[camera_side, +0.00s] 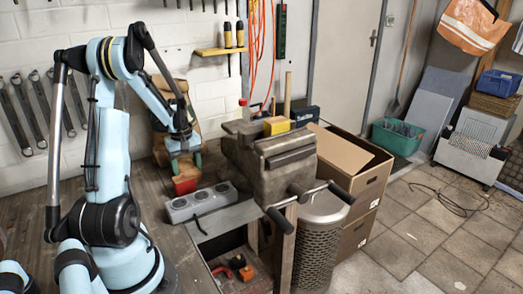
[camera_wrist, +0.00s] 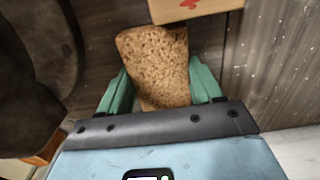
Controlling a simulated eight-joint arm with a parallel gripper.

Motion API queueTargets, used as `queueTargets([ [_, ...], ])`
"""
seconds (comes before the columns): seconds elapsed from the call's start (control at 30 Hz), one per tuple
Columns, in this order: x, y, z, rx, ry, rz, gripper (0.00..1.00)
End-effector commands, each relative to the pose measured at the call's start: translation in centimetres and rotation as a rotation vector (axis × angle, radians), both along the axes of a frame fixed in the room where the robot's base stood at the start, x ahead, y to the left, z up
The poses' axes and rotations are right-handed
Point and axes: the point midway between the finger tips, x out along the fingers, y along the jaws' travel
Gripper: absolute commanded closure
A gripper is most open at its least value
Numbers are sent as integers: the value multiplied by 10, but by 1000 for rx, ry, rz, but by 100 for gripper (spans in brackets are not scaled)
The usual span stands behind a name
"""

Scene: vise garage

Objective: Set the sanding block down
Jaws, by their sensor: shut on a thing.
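The sanding block is a speckled brown, cork-like block (camera_wrist: 158,62) between the green fingers of my gripper (camera_wrist: 160,92) in the wrist view. My gripper is shut on it, with a finger against each long side. The block is low, close to the bench top. I cannot tell whether it touches the bench.
A grey strip with three round sockets (camera_side: 201,201) lies just right of the block. A large vise (camera_side: 275,158) stands further right, with a yellow block (camera_side: 277,126) on it. A pale wooden piece with a red mark (camera_wrist: 192,10) lies just beyond the block in the wrist view.

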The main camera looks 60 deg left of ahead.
Motion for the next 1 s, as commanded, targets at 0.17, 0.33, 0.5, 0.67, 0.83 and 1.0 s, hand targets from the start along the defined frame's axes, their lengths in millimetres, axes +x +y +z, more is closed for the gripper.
queueTargets([
  [0.17, 0, 0, -3, 0, 0, 0, 64],
  [0.33, 0, 0, -4, 0, 0, 0, 64],
  [0.5, 0, 0, -6, 0, 0, 0, 23],
  [0.67, 0, 0, -6, 0, 0, 0, 10],
  [0.83, 0, 0, -6, 0, 0, 0, 10],
  [1.0, 0, 0, 2, 0, 0, 0, 10],
])
